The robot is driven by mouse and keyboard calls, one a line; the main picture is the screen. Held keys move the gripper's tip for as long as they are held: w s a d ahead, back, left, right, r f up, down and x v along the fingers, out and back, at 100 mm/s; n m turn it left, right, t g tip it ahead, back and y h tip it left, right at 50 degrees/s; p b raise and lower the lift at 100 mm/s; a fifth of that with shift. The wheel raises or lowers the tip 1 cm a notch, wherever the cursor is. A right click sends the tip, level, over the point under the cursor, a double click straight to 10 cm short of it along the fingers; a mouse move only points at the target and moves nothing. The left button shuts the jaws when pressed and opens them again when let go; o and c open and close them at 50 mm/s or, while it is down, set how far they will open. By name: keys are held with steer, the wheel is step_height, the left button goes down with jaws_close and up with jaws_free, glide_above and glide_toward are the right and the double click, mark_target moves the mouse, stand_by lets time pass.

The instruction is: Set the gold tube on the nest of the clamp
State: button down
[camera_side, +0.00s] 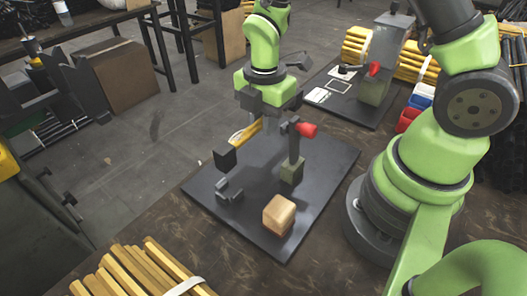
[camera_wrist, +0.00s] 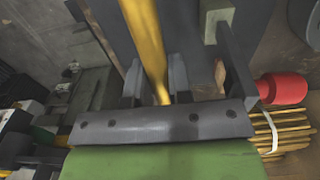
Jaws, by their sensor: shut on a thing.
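My gripper (camera_side: 262,120) is shut on the gold tube (camera_side: 243,134) and holds it above the dark base plate (camera_side: 258,232). In the wrist view the tube (camera_wrist: 148,42) runs up between the two fingers (camera_wrist: 153,88). A dark block (camera_side: 225,157) is at the tube's far end; I cannot tell whether it is joined to it. The clamp (camera_side: 293,153), with a red knob (camera_side: 306,130), stands just right of my gripper; its knob (camera_wrist: 282,88) is at right in the wrist view. A grey notched bracket (camera_side: 229,191), seemingly the nest, sits below the tube, apart from it.
A tan block (camera_side: 279,214) sits on the plate's front part. A second plate (camera_side: 340,106) with a grey press (camera_side: 385,60) stands at the back right. Yellow sticks (camera_side: 150,272) lie at the front left.

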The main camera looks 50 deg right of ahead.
mark_target(264, 160)
step_height(264, 160, down, 8)
steer(key=shift+r, duration=0.2)
stand_by(0.3)
steer(key=c, duration=1)
jaws_free()
steer(key=shift+f, duration=0.1)
steer(key=shift+c, duration=0.2)
step_height(264, 160, up, 12)
steer(key=shift+f, duration=0.1)
steer(key=s+r+m+t+y, duration=0.1)
steer(key=s+r+m+t, duration=0.2)
steer(key=s+r+m, duration=0.3)
steer(key=s+r+m+t+y, duration=0.1)
steer(key=s+r+m+t, duration=0.3)
steer(key=r+m, duration=0.7)
steer(key=shift+s+a+r+m, duration=0.3)
steer(key=shift+s+m, duration=1)
steer(key=shift+m, duration=1.3)
